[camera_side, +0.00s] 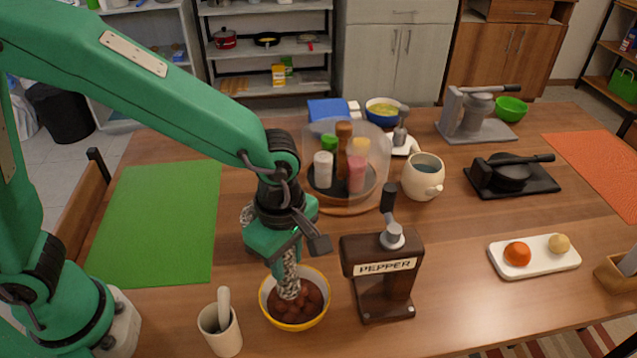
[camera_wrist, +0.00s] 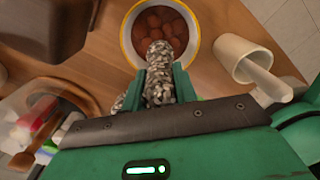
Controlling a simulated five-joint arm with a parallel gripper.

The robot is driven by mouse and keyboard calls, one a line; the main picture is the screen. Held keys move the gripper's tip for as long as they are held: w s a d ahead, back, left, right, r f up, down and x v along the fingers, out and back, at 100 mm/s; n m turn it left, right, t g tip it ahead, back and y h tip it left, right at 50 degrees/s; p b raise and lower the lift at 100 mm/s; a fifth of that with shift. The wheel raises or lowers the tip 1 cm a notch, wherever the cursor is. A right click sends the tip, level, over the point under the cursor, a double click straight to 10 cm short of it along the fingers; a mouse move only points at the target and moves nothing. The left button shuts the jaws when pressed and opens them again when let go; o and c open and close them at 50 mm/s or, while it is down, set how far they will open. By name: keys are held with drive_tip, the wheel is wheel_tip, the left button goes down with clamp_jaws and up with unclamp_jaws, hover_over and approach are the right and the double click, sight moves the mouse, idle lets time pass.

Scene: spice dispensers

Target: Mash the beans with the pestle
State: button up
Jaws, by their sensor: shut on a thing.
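My gripper (camera_side: 284,252) is shut on a speckled grey pestle (camera_side: 289,276) and points down over the bowl. The pestle also shows between the green fingers in the wrist view (camera_wrist: 159,62). A yellow-rimmed white bowl (camera_side: 321,308) holds reddish-brown beans (camera_side: 296,308). The pestle's lower end is inside the bowl's outline at the beans; I cannot tell how firmly it touches them. The beans look like whole round lumps in the wrist view (camera_wrist: 160,24).
A white cup with a white stick (camera_side: 221,328) stands left of the bowl. A brown pepper grinder (camera_side: 383,280) stands close on its right. Behind are a clear-sided spice carousel (camera_side: 345,165) and a cream jug (camera_side: 423,177). The green mat (camera_side: 160,222) is bare.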

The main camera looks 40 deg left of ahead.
drive_tip(key=shift+f, duration=1.6)
drive_tip(key=shift+r, duration=0.1)
drive_tip(key=shift+r, duration=2.25)
drive_tip(key=shift+d, duration=0.15)
drive_tip(key=shift+s+d, duration=0.9)
drive_tip(key=shift+s, duration=0.1)
drive_tip(key=shift+f, duration=0.2)
